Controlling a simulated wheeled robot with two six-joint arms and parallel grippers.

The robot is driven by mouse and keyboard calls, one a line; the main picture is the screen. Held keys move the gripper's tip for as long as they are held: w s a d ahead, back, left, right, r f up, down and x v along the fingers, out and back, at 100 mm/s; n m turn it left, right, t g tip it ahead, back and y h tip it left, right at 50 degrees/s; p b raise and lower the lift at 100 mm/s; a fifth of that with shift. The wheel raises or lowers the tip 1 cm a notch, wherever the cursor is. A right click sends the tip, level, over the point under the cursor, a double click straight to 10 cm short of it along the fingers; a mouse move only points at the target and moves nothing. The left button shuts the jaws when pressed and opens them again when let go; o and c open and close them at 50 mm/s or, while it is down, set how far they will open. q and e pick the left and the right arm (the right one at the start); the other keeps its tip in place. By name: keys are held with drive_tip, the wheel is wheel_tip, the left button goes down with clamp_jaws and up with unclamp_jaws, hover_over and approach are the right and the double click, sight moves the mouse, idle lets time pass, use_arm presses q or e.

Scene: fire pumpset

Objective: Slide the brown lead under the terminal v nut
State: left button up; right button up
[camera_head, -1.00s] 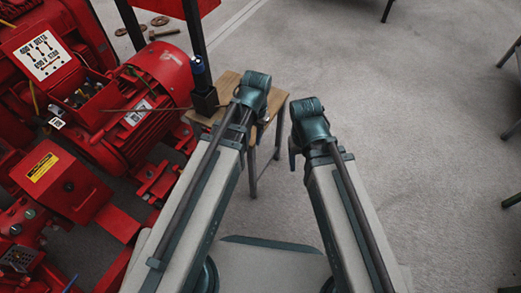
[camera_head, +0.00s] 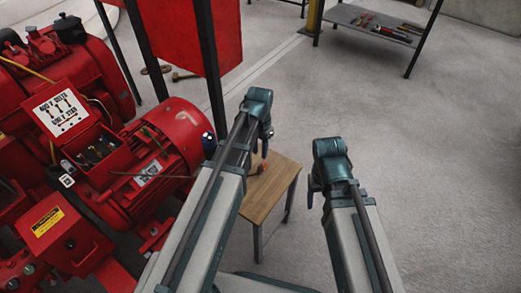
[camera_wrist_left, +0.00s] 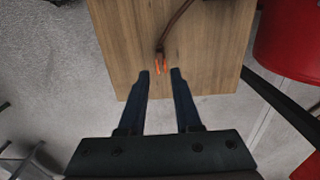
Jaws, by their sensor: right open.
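The brown lead (camera_wrist_left: 180,20) lies over the wooden table in the left wrist view and ends in a forked orange-copper tip (camera_wrist_left: 160,66). In the head view, part of the brown lead (camera_head: 128,174) runs from the open terminal box (camera_head: 100,152) on the red motor. My left gripper (camera_wrist_left: 160,73) is open and empty; the fork tip is just beyond its fingertips, around the middle of the gap. My left gripper (camera_head: 268,134) is above the table's far side in the head view. My right gripper (camera_head: 312,198) is open, right of the table. The terminal v nut is too small to tell.
The small wooden table (camera_head: 262,205) stands right of the red motor (camera_head: 170,140). Dark posts (camera_head: 212,75) and a red panel (camera_head: 175,35) rise behind. A tool shelf (camera_head: 380,22) stands at the back right. Open grey floor lies to the right.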

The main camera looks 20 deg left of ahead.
sight(260, 165)
use_arm(q)
drive_tip(key=shift+f, duration=0.15)
wheel_tip(260, 165, down, 7)
drive_tip(key=b, duration=0.7)
drive_tip(key=shift+r, duration=0.2)
clamp_jaws()
wheel_tip(260, 165, up, 10)
drive_tip(key=p, duration=1)
idle(0.4)
